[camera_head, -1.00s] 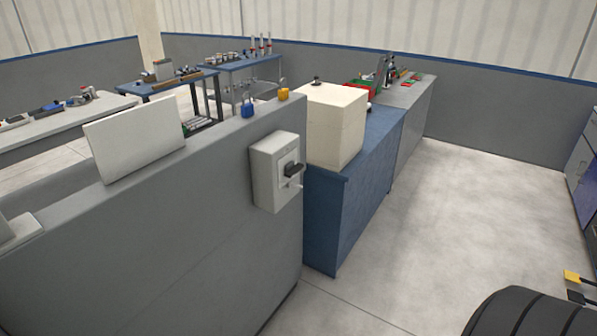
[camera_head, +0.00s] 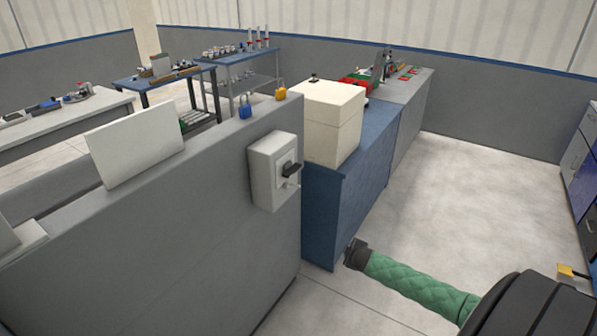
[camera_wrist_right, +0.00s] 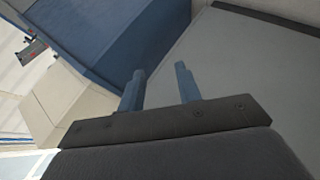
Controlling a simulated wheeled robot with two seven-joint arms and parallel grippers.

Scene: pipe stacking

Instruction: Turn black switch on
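The box is fixed to the end part of a grey partition wall. The handle sticks out towards the right; its exact setting is too small to tell. My right gripper (camera_head: 355,253) is at the end of a green-sleeved arm, low and right of the box, well apart from it. In the right wrist view, the right gripper (camera_wrist_right: 159,70) has two fingers spread apart with nothing between them. My left gripper is not in view.
Behind the switch box, a cream box (camera_head: 330,120) stands on a blue cabinet (camera_head: 350,200). Open floor (camera_head: 470,200) lies to the right.

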